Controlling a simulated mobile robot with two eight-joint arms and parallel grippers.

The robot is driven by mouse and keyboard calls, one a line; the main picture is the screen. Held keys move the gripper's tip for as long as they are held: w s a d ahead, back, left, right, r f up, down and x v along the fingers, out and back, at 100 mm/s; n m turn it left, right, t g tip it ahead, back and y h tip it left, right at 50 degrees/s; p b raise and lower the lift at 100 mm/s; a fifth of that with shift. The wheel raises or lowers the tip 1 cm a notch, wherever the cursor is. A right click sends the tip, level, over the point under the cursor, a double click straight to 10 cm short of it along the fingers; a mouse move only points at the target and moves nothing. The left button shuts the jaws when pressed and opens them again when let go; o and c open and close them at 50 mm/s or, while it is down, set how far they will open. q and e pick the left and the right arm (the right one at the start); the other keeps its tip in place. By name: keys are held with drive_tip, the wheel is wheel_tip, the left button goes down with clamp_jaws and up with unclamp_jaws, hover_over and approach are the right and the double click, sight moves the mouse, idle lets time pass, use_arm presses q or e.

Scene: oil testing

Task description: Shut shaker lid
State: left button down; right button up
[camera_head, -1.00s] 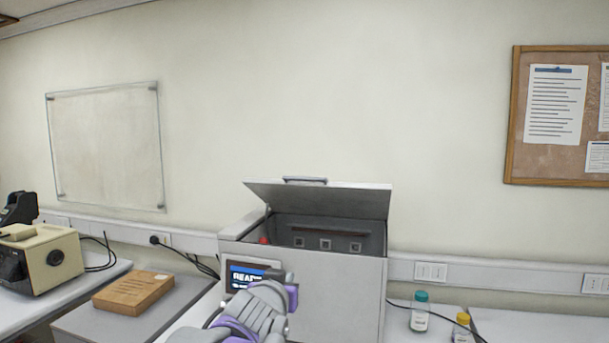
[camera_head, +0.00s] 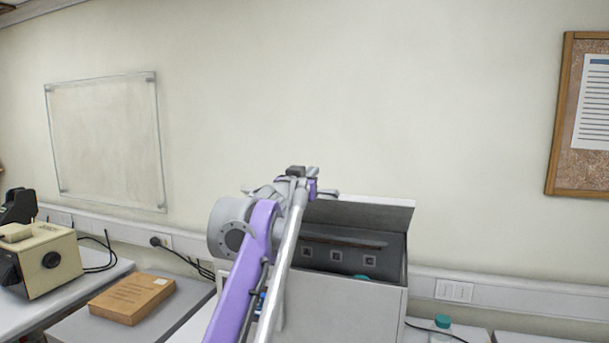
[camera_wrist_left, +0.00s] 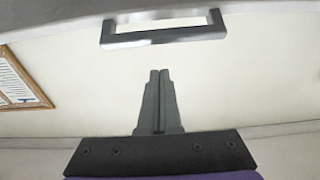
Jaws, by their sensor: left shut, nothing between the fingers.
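The shaker (camera_head: 345,305) is a grey box on the bench, and its lid (camera_head: 365,215) stands raised and tilted back at the rear. The open interior shows beneath the lid, with a teal cap (camera_head: 362,277) visible inside. My left gripper (camera_head: 303,171) is up at the height of the lid's top edge; my arm hides the lid's left part and the shaker's left front. In the left wrist view my gripper's fingers (camera_wrist_left: 158,100) are shut together and empty, pointing toward the lid handle (camera_wrist_left: 165,38), with a visible gap between. My right gripper is not in view.
A cardboard box (camera_head: 130,298) and a beige device (camera_head: 40,260) stand to the left. A teal-capped bottle (camera_head: 442,328) stands right of the shaker. The wall with a corkboard (camera_head: 580,120) is behind; the air above the shaker is clear.

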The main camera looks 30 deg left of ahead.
use_arm(q)
drive_tip(key=shift+x, duration=1.2)
drive_tip(key=f, duration=0.1)
drive_tip(key=s+f, duration=0.2)
drive_tip(key=shift+s+d+f, duration=0.1)
drive_tip(key=shift+d+f, duration=0.1)
drive_tip(key=shift+d, duration=0.05)
drive_tip(key=s+f+t+b, duration=0.1)
drive_tip(key=s+f+b, duration=0.1)
drive_tip(key=f, duration=0.5)
drive_tip(key=s+d+f+t+y+b, duration=0.1)
drive_tip(key=s+f+t+b, duration=0.1)
drive_tip(key=f+b, duration=0.2)
drive_tip(key=s+f+t+b, duration=0.2)
drive_tip(key=f+b, duration=0.1)
drive_tip(key=f, duration=0.7)
drive_tip(key=shift+s+d+f+y, duration=0.1)
drive_tip(key=shift+s+d+y, duration=0.2)
drive_tip(key=shift+s+d, duration=0.05)
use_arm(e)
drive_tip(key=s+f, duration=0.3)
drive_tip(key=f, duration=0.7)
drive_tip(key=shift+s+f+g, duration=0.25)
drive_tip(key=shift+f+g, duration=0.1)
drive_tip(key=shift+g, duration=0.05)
